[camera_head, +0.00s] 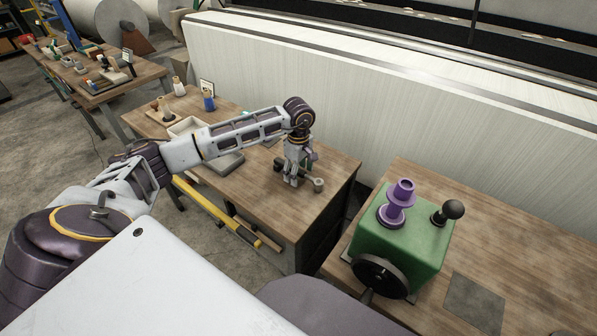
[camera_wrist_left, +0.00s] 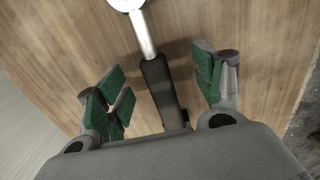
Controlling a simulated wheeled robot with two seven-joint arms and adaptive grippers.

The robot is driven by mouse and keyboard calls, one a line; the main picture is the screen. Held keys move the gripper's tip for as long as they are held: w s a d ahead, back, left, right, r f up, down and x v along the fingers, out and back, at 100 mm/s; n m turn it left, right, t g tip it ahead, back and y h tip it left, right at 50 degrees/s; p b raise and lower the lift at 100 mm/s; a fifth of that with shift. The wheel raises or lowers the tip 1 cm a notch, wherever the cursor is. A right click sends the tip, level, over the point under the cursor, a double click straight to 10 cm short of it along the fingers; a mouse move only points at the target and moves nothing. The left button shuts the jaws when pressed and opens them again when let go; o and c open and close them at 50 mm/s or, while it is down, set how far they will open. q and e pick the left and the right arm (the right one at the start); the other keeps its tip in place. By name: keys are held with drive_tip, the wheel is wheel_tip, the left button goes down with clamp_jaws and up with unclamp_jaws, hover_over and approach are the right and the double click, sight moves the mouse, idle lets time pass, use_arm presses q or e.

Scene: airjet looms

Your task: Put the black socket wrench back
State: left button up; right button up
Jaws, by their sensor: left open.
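The black socket wrench (camera_wrist_left: 163,92) lies on the wooden workbench (camera_head: 272,208). In the left wrist view its black handle runs between my fingers, and its bright metal shaft and round head point to the top edge. In the head view its round end (camera_head: 319,185) shows just right of my fingers. My left gripper (camera_head: 292,180) is open, low over the bench near its right end. In the left wrist view the green-padded fingers of the gripper (camera_wrist_left: 162,82) stand apart on both sides of the handle. The handle's near end is hidden by the gripper body. My right gripper is not in view.
A pale tray (camera_head: 186,126), a blue spool (camera_head: 209,101) and other spools stand farther left on the bench. A green machine (camera_head: 405,240) with a purple spool stands on the right table (camera_head: 500,215), across a gap. A long pale loom panel (camera_head: 350,85) rises behind.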

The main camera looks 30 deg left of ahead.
use_arm(q)
drive_tip(key=shift+r, duration=0.25)
drive_tip(key=shift+r+p, duration=1.55)
drive_tip(key=shift+r, duration=1.05)
drive_tip(key=shift+r, duration=0.15)
wheel_tip(320, 180, up, 12)
idle(0.8)
